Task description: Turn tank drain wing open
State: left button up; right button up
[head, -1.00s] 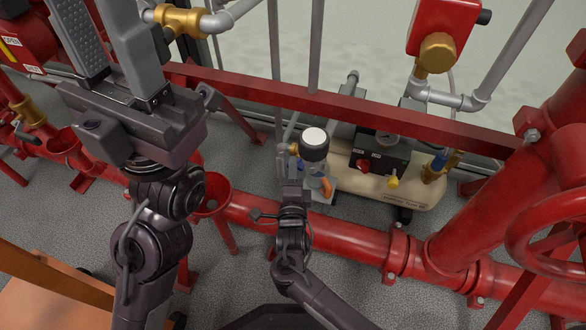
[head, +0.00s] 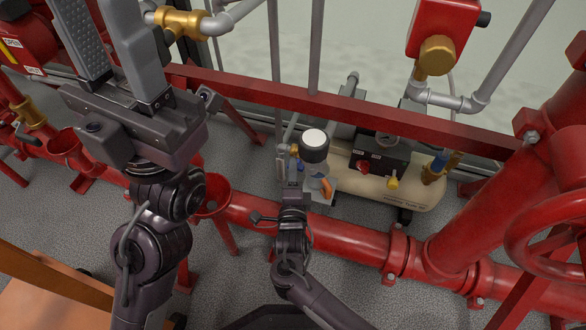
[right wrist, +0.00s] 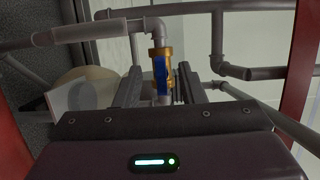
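In the right wrist view a small brass valve with a blue wing handle (right wrist: 160,72) stands on a grey pipe. The wing lies along the pipe. My right gripper (right wrist: 159,88) is open, with one finger on each side of the valve; I cannot tell whether either touches the wing. In the head view my right gripper (head: 288,160) is beside the black, white-topped cylinder at the left end of the beige tank (head: 400,192), and mostly hides the valve. My left gripper (head: 112,50) is open and empty at the upper left.
A red handwheel (head: 540,215) stands at the right. A black box with knobs (head: 380,160) sits on the tank. Grey pipes surround the valve.

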jog(key=s+p, duration=0.1)
jog(key=s, duration=0.4)
jog(key=shift+s+p, duration=0.3)
jog(key=shift+p, duration=0.1)
